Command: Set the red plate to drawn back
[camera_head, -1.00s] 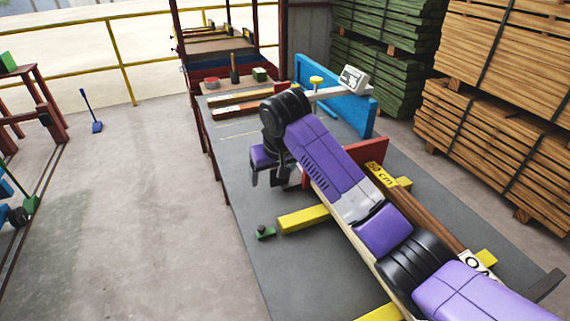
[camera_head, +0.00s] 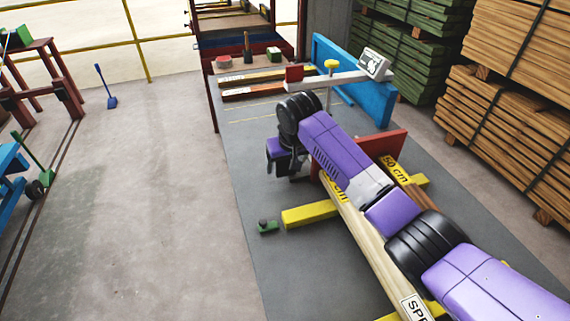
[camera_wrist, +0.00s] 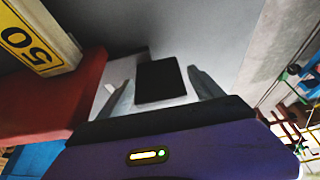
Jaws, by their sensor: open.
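The red plate (camera_head: 388,145) stands upright across the grey bench, partly hidden behind my purple arm in the head view. In the wrist view a broad red surface (camera_wrist: 45,100), which looks like the same plate, fills the left side. My gripper (camera_wrist: 163,86) is open in the wrist view, its two grey fingers apart. A black square shows between them against a pale patch; I cannot tell what it is. The red surface lies left of the fingers, with no visible grip on it. In the head view the fingertips are hidden by my wrist.
Boards with yellow "50 cm" ends (camera_head: 394,168) lie near the plate. A yellow bar (camera_head: 308,215) and small green block (camera_head: 267,227) are on the bench.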

